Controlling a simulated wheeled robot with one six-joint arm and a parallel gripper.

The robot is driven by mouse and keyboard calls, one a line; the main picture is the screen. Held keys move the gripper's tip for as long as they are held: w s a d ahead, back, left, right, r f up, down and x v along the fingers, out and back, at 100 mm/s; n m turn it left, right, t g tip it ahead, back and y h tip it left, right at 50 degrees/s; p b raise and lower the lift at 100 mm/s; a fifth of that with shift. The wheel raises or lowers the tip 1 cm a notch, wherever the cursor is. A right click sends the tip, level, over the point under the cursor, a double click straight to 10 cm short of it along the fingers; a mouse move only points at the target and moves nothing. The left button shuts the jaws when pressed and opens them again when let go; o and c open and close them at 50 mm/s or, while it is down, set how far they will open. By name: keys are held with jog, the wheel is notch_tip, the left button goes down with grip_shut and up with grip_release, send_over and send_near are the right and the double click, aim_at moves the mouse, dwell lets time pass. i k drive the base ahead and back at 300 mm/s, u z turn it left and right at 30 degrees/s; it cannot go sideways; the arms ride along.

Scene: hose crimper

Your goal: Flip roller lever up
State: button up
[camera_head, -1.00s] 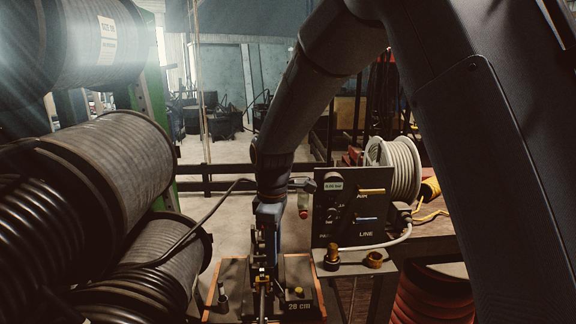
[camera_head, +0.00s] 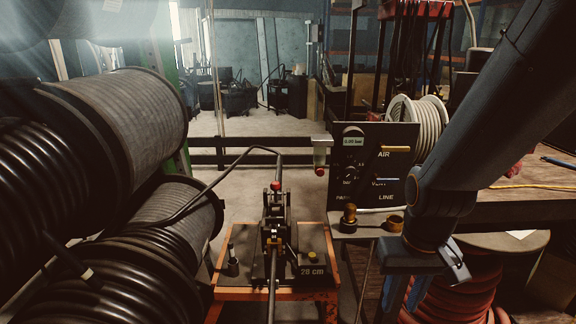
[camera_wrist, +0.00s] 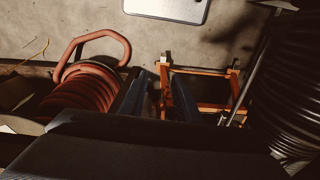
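The hose feed mechanism (camera_head: 275,220) stands on an orange-edged bench (camera_head: 232,294) in the head view, with a black hose (camera_head: 271,296) running through it. A red knob (camera_head: 275,186) tops an upright part of it; I cannot tell for sure which part is the roller lever. My gripper (camera_head: 405,300) is to the right of the bench, apart from the mechanism and pointing down. In the wrist view my gripper's two blue fingers (camera_wrist: 160,97) are apart, with nothing seen between them. The mechanism itself is not clear in the wrist view.
Large hose drums (camera_head: 135,110) fill the left side. A red hose coil (camera_head: 465,285) lies low at the right. A "28 cm" block (camera_head: 312,270) sits on the bench.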

aim_at(276, 199)
jog(key=u, duration=0.95)
jog(key=k, duration=0.6)
jog(key=z, duration=0.25)
